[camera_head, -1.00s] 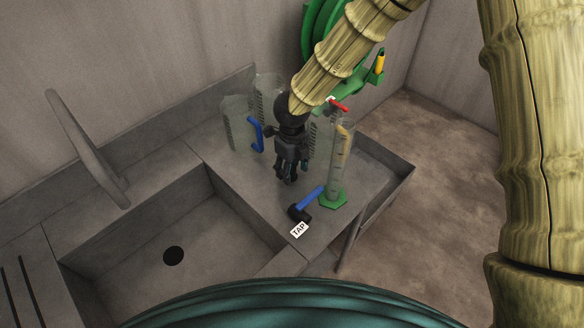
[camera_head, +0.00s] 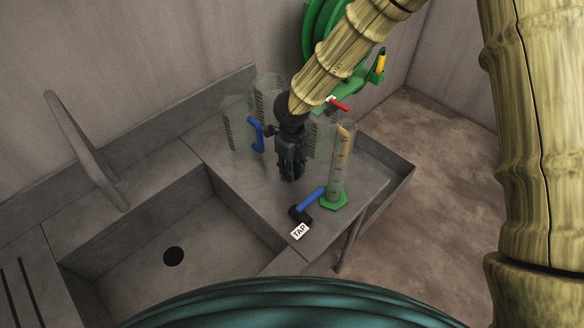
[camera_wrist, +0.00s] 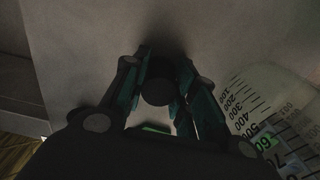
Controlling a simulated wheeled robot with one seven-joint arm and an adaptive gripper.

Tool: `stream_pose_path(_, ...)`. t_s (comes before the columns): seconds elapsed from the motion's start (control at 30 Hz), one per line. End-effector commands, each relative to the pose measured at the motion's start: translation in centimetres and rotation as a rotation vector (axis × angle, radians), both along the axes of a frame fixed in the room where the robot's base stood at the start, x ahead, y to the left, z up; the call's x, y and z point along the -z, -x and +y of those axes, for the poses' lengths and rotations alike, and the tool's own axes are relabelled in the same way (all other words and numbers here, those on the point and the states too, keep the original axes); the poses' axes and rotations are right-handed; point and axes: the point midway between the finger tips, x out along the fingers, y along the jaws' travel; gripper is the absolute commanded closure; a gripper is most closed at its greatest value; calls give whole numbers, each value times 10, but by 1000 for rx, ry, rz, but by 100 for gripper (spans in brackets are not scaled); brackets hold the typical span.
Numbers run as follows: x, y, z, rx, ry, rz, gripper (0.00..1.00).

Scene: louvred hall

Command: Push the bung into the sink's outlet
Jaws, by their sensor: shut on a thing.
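The sink's outlet (camera_head: 173,256) is a dark round hole, open, in the floor of the grey sink basin (camera_head: 205,225) at the lower left of the head view. My gripper (camera_head: 291,174) points down at the grey counter to the right of the basin. It is shut on the bung (camera_wrist: 158,91), a small dark round piece between the fingers in the wrist view. In the head view the fingers hide the bung. The bung is close to the counter surface; I cannot tell whether it touches.
Clear graduated vessels (camera_head: 238,126) stand behind and beside my gripper. A grey spout (camera_head: 85,148) rises behind the basin. The basin is empty.

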Motion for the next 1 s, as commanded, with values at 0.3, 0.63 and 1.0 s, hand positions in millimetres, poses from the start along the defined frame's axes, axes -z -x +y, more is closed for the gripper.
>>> stream_pose_path(0.3,-7,0,-1,1,2,1,100)
stream_pose_path(0.63,-27,0,0,1,0,0,100)
stream_pose_path(1.0,-52,0,-1,1,1,0,100)
